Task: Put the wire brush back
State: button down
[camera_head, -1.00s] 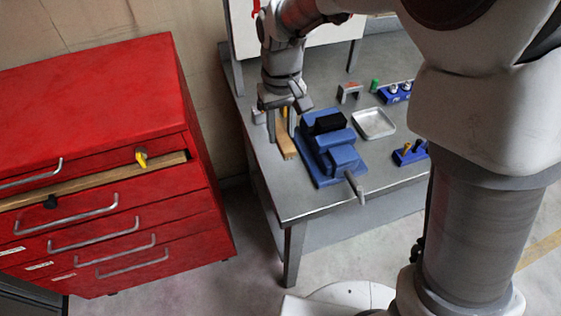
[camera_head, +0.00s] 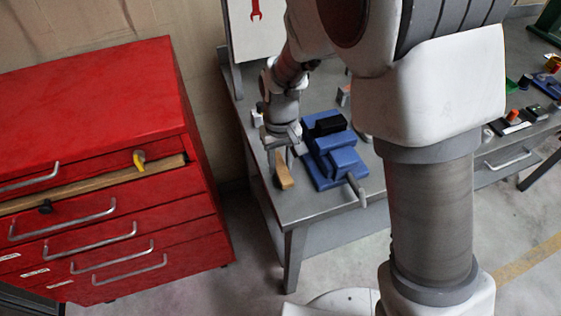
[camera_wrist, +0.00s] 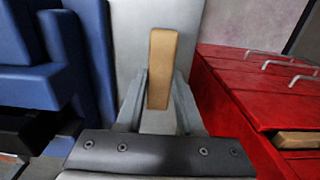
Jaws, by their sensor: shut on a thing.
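The wire brush shows as a tan wooden bar (camera_wrist: 162,65) in the wrist view; its bristles are not visible. My gripper (camera_wrist: 160,92) is shut on it, with one finger on each side. In the head view the brush (camera_head: 285,172) hangs below my gripper (camera_head: 279,160), near the left edge of the grey bench (camera_head: 290,205), left of the blue vise (camera_head: 335,160). Whether it touches the bench top is hard to tell.
A red drawer cabinet (camera_head: 95,100) stands left of the bench, across a narrow floor gap. Its upper drawer (camera_head: 100,185) is slightly open, showing a tan strip. A yellow item (camera_head: 139,160) is on its front. The vise handle (camera_head: 357,190) juts out at the bench front.

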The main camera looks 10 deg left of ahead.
jog(key=shift+f, duration=0.2)
jog(key=c, duration=0.5)
grip_release()
jog(key=shift+r, duration=0.1)
jog(key=shift+r, duration=0.1)
